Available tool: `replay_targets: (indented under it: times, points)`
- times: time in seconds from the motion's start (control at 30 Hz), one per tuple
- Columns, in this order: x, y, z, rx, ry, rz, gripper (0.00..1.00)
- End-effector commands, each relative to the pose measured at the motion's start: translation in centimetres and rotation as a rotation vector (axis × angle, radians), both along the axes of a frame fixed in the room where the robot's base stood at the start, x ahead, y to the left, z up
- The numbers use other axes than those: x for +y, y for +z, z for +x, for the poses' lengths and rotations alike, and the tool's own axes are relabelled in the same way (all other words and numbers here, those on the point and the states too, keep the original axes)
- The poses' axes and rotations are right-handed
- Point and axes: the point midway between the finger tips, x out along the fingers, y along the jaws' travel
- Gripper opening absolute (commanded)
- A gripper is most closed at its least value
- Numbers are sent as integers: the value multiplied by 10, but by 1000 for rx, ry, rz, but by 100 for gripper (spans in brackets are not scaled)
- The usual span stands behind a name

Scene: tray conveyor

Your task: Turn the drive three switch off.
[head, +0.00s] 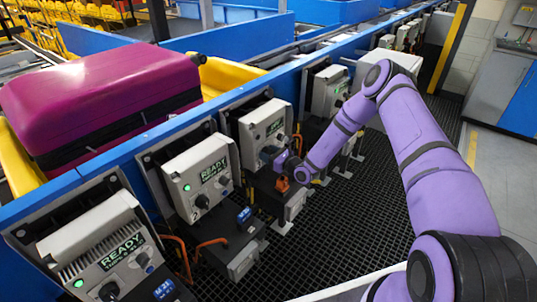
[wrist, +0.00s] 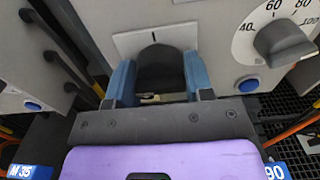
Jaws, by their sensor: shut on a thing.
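A short dark line marks the pale panel above the knob. The third box's number and the switch's labels cannot be read.
The box marked 2 (head: 198,172) and the nearest box (head: 95,243) stand on the near side, with more boxes beyond. A grey dial (wrist: 283,42) is right of the knob. A magenta suitcase (head: 100,95) lies in a yellow tray. The dark grated floor (head: 340,235) is clear.

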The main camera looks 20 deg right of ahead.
Motion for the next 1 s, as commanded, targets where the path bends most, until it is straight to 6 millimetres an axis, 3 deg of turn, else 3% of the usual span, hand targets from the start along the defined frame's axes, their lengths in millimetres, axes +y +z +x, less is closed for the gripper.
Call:
replay_targets:
  times: [0.23,0.27,0.37,0.73,1.0]
  points:
    - [-1,-1,-1,2,0,-2,24]
    - [-1,-1,-1,2,0,-2,52]
    - [-1,-1,-1,2,0,0,73]
    - [-4,0,-4,1,-1,0,73]
    - [-29,-1,-39,4,-2,0,73]
